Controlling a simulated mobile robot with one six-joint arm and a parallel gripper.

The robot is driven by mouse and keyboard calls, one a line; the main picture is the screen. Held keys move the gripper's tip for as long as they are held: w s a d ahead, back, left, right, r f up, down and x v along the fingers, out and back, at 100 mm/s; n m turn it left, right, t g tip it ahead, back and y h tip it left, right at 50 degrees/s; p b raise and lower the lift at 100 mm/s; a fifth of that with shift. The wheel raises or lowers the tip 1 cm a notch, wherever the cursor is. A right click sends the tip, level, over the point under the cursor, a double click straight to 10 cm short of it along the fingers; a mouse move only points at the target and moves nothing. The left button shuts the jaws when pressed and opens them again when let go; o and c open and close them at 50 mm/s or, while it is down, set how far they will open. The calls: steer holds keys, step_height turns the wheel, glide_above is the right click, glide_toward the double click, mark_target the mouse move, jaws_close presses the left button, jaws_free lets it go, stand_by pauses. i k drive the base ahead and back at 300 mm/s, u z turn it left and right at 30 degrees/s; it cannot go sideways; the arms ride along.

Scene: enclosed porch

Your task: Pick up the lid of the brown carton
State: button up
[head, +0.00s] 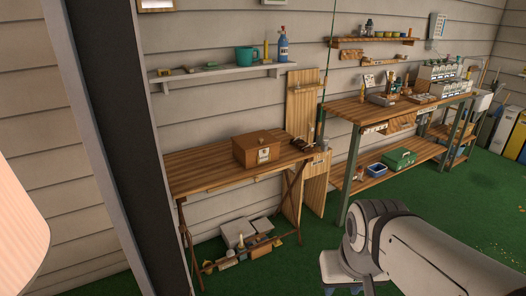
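The brown carton (257,149) stands on the left wooden table (205,172) near its right half, against the wall side. Its lid (256,138) lies on top and looks closed. A small pale label shows on the carton's front. My arm reaches in from the lower right, well apart from the carton and nearer to me. My gripper is not clearly seen; the arm's far end points down and its tip is cut off by the bottom edge of the picture.
A cluttered workbench (350,110) stands to the right. A dark post (118,150) blocks part of the left. Green floor (300,250) is open in front.

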mark_target(253, 140)
steer(key=z, duration=0.5)
steer(key=i, duration=1.95)
steer(key=u, duration=0.35)
steer(key=i, duration=1.15)
steer(key=u, duration=0.7)
